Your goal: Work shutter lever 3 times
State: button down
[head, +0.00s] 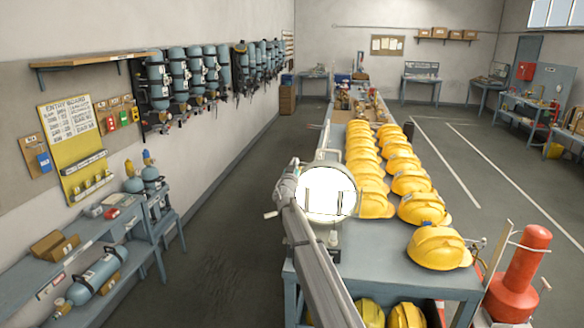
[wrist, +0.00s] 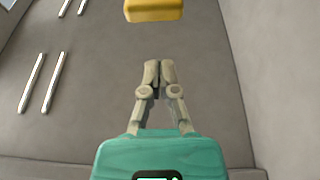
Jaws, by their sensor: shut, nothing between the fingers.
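A round lamp-like thing with a bright white face (head: 326,194) and a pale rim shows at the near end of the long table, in the head view. Dark upright bars show on its face. I cannot make out for sure which part is the shutter lever. My grey arm rises from the bottom edge and passes close on its left; whether they touch is unclear. In the wrist view my gripper (wrist: 159,72) has a teal body and beige fingers, closed together and empty. No lever shows near the fingertips there. I cannot pick the fingers out in the head view.
Yellow helmets (head: 436,247) stand in rows on the long table (head: 380,272). A red cylinder (head: 522,262) stands at its near right. A bench (head: 100,246) and wall-hung cylinders (head: 158,80) line the left. The floor (head: 228,225) between is clear. A yellow block (wrist: 154,10) shows ahead in the wrist view.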

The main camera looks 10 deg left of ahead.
jog(key=shift+p+x, duration=0.3)
jog(key=shift+x, duration=0.9)
jog(key=shift+s+f+b, duration=0.2)
jog(key=shift+f+b, duration=0.3)
jog(key=shift+b, duration=0.05)
jog(key=shift+f+b, duration=1.55)
jog(key=shift+b, duration=0.05)
jog(key=shift+a, duration=0.15)
jog(key=shift+f, duration=0.1)
jog(key=f+b, duration=0.2)
jog(key=s+f+b, duration=0.1)
jog(key=f+b, duration=0.1)
jog(key=shift+f, duration=0.15)
